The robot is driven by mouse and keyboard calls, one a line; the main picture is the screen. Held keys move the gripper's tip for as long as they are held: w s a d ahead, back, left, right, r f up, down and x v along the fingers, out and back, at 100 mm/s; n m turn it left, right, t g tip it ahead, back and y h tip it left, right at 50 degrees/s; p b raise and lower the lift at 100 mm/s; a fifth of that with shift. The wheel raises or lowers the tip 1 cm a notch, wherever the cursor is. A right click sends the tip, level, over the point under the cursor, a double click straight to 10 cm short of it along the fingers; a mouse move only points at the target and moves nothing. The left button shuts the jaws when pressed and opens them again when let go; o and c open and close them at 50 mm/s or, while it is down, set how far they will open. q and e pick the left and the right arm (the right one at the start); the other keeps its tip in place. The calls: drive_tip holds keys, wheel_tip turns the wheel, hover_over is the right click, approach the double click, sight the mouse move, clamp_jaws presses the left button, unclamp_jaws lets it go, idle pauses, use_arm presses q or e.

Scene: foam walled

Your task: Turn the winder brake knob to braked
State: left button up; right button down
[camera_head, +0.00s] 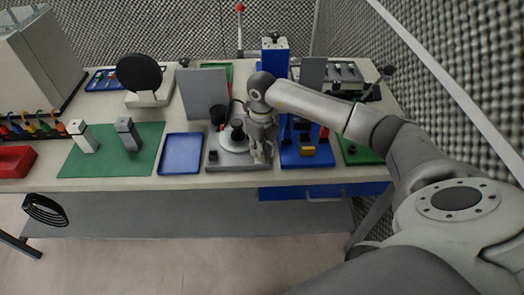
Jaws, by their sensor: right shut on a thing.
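The winder appears to be the grey base (222,164) with a pale round disc and a dark knob-like top (237,125), at the front middle of the table. My right gripper (262,156) points down over the right part of this base. Its fingers are shut on a small part there, which looks to be the winder brake knob. The fingers hide that part, so its turn position cannot be read. A small black knob (213,155) stands at the base's front left corner. My left gripper is not in view.
A blue tray (181,154) lies left of the winder and a blue fixture (305,158) stands close on the right. A grey upright panel (203,93) and a black cup (218,114) are behind. A green mat (103,163) with two small posts is farther left.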

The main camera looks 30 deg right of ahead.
drive_tip(key=m+b, duration=0.1)
drive_tip(key=m, duration=0.3)
drive_tip(key=shift+m, duration=2.2)
drive_tip(key=c, duration=1.3)
unclamp_jaws()
drive_tip(key=shift+o, duration=0.2)
wheel_tip(320, 180, up, 12)
